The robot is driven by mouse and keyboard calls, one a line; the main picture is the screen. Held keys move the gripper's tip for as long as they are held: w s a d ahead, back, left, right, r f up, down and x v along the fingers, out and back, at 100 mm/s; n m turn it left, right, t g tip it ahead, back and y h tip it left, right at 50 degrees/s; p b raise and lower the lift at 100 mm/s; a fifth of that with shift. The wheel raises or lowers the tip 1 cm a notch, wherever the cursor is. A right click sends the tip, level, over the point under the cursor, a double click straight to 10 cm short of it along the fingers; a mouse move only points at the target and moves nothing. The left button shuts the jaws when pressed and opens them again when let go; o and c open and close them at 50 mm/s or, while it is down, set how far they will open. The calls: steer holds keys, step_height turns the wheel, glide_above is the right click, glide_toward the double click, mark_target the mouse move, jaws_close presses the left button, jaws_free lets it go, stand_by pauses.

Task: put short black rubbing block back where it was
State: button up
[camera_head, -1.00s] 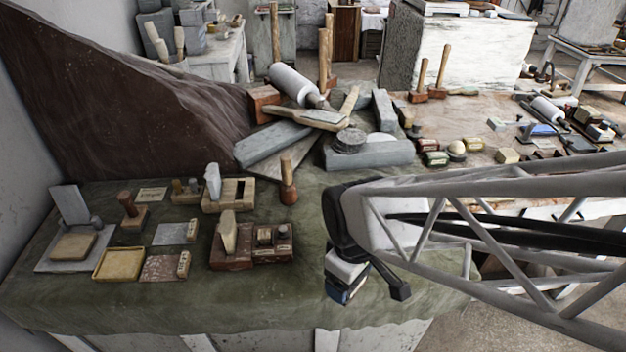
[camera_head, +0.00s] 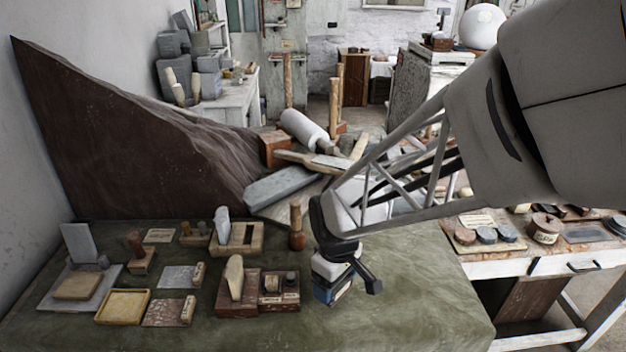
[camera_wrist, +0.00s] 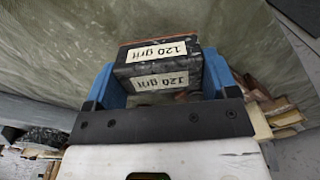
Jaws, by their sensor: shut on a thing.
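The short black rubbing block (camera_wrist: 190,63) is dark and box-shaped, with two pale "120 grit" labels, in the wrist view. It sits between the blue fingers of my gripper (camera_wrist: 160,80), which is shut on it. In the head view my gripper (camera_head: 334,288) points down over the green cloth, just right of the red-brown wooden tray (camera_head: 237,308). The block is mostly hidden by the fingers there. I cannot tell how far it is above the cloth. The tray holds an upright pale rounded piece (camera_head: 235,277) and small dark labelled blocks (camera_head: 271,283).
The green-covered table (camera_head: 400,310) is bare right of my gripper. A wooden mallet (camera_head: 297,228) stands behind it. Left are a yellow tray (camera_head: 123,318), a speckled plate (camera_head: 163,313) and a wooden holder (camera_head: 251,246). Grey stone slabs (camera_head: 283,183) lie behind.

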steer(key=shift+w+a+f, duration=0.1)
steer(key=shift+w+a, duration=0.05)
steer(key=shift+w, duration=0.5)
steer(key=shift+w+a, duration=0.15)
steer(key=shift+w, duration=0.5)
steer(key=shift+f, duration=1.75)
steer(key=shift+f, duration=0.15)
steer(key=o, duration=0.9)
steer(key=shift+r, duration=6.15)
steer(key=shift+s, duration=0.1)
